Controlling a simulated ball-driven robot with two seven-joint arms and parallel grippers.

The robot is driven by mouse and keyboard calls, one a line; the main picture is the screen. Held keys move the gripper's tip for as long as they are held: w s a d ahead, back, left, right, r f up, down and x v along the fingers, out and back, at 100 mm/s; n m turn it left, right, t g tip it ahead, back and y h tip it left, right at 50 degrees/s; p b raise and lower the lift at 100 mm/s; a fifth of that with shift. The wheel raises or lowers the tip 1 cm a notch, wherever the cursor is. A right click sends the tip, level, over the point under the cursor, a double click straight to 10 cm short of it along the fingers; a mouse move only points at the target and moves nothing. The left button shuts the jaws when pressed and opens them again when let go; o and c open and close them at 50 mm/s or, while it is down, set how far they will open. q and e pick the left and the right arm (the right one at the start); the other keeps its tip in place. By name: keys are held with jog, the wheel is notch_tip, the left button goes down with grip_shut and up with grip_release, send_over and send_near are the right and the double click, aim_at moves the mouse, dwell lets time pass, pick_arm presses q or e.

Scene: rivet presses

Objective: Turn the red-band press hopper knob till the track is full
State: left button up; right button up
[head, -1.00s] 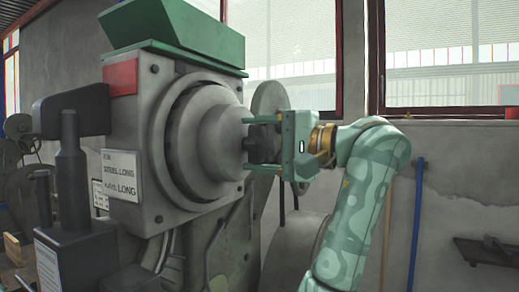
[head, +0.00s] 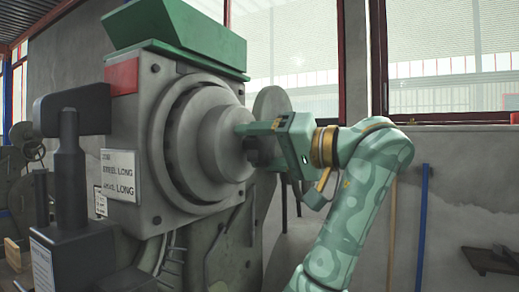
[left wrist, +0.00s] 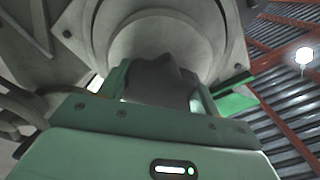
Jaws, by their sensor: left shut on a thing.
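The press with the red band (head: 121,77) fills the left and middle of the head view. Its hopper (head: 175,25) is a green trough on top. A big grey stepped round drum (head: 226,142) faces right on its side. The dark hopper knob (head: 252,157) sticks out from the drum's centre, mostly hidden by my left gripper (head: 252,146). That gripper is shut on the knob and tilted. In the left wrist view the dark knob (left wrist: 160,82) sits between the fingers, against the drum (left wrist: 165,38). I cannot make out the track or its fill. My right gripper is not in view.
A label (head: 120,176) reading "STEEL LONG" is on the press front. A dark post and block (head: 70,190) stand at the left front. A blue pole (head: 422,225) leans on the wall, with a dark shelf (head: 492,262) at right.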

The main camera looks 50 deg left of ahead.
pick_arm(q)
jog(key=shift+f, duration=0.1)
dwell(0.5)
jog(key=o, duration=1)
jog(key=shift+w, duration=0.1)
jog(key=p+v, duration=0.1)
jog(key=v, duration=1.5)
jog(key=shift+d+p, duration=0.25)
jog(key=shift+p, duration=0.1)
